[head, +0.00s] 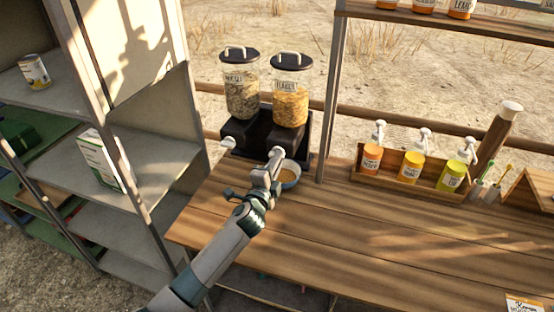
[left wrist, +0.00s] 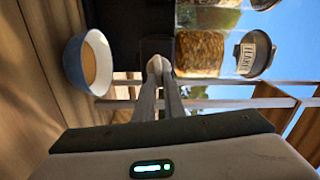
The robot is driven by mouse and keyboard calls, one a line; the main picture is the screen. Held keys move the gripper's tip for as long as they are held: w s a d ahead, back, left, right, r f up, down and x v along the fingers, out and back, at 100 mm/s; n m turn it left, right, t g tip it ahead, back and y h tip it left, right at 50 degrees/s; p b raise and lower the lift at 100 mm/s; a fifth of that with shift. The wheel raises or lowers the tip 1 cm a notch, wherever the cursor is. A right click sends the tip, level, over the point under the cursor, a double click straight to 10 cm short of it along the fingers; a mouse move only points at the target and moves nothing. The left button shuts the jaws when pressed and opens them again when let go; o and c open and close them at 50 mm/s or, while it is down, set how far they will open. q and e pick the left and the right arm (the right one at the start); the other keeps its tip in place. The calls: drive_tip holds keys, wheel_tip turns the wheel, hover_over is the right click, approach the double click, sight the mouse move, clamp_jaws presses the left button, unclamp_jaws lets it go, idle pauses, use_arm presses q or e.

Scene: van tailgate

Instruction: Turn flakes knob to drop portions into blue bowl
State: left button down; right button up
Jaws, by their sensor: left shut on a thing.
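The flakes dispenser (head: 290,103) is the right one of two clear canisters with black lids; orange-brown flakes fill much of it. In the left wrist view its canister (left wrist: 200,52) and label show sideways. My left gripper (head: 276,156) is in front of its black base, shut on the pale flakes knob (left wrist: 154,64), which the fingers mostly hide. The blue bowl (head: 296,182) stands on the counter below the gripper, partly covered by it in the head view. In the left wrist view the bowl (left wrist: 71,62) has tan contents. My right gripper is not in view.
A second dispenser (head: 241,95) with a pale knob (head: 228,143) stands at the left. A wooden rack (head: 400,182) of pump bottles and a shelf post (head: 334,95) are to the right. Metal shelving (head: 165,135) stands left.

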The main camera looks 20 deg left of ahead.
use_arm(q)
drive_tip(key=shift+f+m, duration=0.1)
drive_tip(key=shift+m, duration=0.6)
drive_tip(key=c, duration=1.8)
unclamp_jaws()
drive_tip(key=shift+c, duration=0.2)
drive_tip(key=shift+s, duration=0.1)
drive_tip(key=s+b, duration=0.4)
drive_tip(key=s, duration=1.3)
drive_tip(key=shift+a, duration=0.25)
drive_tip(key=shift+s, duration=0.1)
